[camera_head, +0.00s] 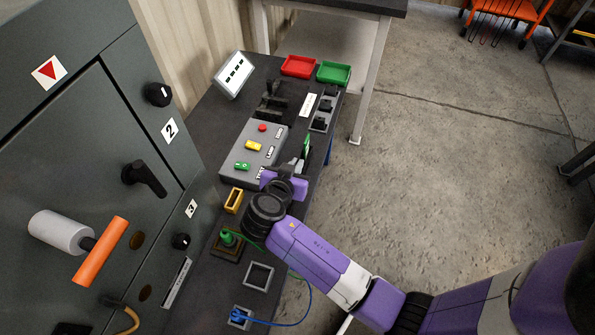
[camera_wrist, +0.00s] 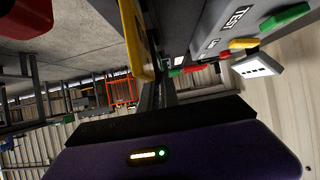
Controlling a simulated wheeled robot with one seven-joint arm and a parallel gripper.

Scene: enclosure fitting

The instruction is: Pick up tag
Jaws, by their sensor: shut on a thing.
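My gripper (camera_head: 299,166) is over the bench beside the grey control box, on its right side, and is shut on the tag. In the wrist view, a thin yellow-edged plate (camera_wrist: 137,40) that looks like the tag stands close to the camera at the top. The fingertips' exact hold on it is hidden. In the head view, a small green upright piece (camera_head: 306,144) shows just beyond the fingers; I cannot tell whether it belongs to the tag.
The grey control box (camera_head: 240,150) carries red, yellow and green buttons. Red (camera_head: 298,66) and green (camera_head: 333,73) trays sit at the bench's far end. A yellow frame (camera_head: 233,201) and a green-topped part (camera_head: 228,237) lie nearer. The grey cabinet (camera_head: 90,130) borders the left; open floor lies right.

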